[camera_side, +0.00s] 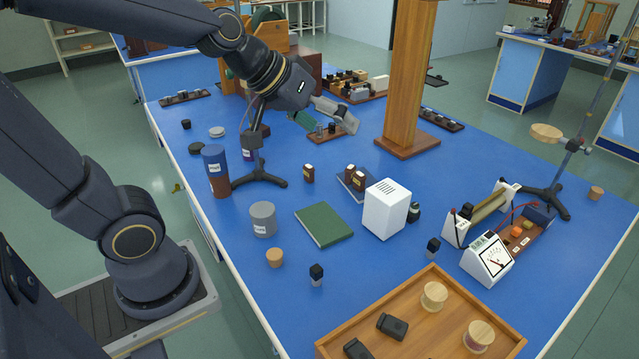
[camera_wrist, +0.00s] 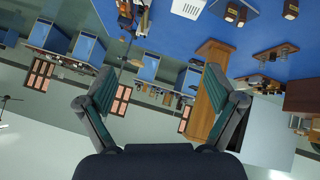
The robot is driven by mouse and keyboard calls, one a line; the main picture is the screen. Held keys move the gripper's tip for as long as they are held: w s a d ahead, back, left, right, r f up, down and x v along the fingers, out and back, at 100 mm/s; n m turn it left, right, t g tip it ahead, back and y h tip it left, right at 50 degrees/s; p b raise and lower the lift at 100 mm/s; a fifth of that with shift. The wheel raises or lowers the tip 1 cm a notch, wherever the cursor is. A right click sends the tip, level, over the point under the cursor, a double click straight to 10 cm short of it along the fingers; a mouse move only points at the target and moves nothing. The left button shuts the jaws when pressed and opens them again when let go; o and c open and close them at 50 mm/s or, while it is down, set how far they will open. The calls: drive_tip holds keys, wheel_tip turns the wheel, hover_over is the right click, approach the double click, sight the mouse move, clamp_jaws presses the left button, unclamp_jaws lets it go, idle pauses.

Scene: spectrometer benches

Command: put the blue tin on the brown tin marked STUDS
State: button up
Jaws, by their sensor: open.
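The blue tin (camera_side: 214,159) has a white label and stands upright on top of the brown tin (camera_side: 219,187), near the left edge of the blue bench. The two look stacked in line. A pale label shows on the brown tin, but I cannot read it. My gripper (camera_side: 326,122) is open and empty, raised above the bench to the right of the stacked tins and well apart from them. In the wrist view both fingers of my gripper (camera_wrist: 162,88) are spread with nothing between them. The tins are not in the wrist view.
A grey tin (camera_side: 263,220) and a green book (camera_side: 324,225) lie in front of the stack. A black tripod stand (camera_side: 260,178) is just right of it. A wooden pillar (camera_side: 406,85), a white box (camera_side: 386,209) and a wooden tray (camera_side: 440,318) stand farther right.

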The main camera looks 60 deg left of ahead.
drive_tip(key=s+a+f+m+g+y, duration=0.1)
drive_tip(key=s+f+m+g, duration=0.1)
drive_tip(key=s, duration=1)
drive_tip(key=shift+s+m+g+y, duration=0.3)
drive_tip(key=shift+m+g, duration=0.2)
drive_tip(key=shift+m, duration=0.2)
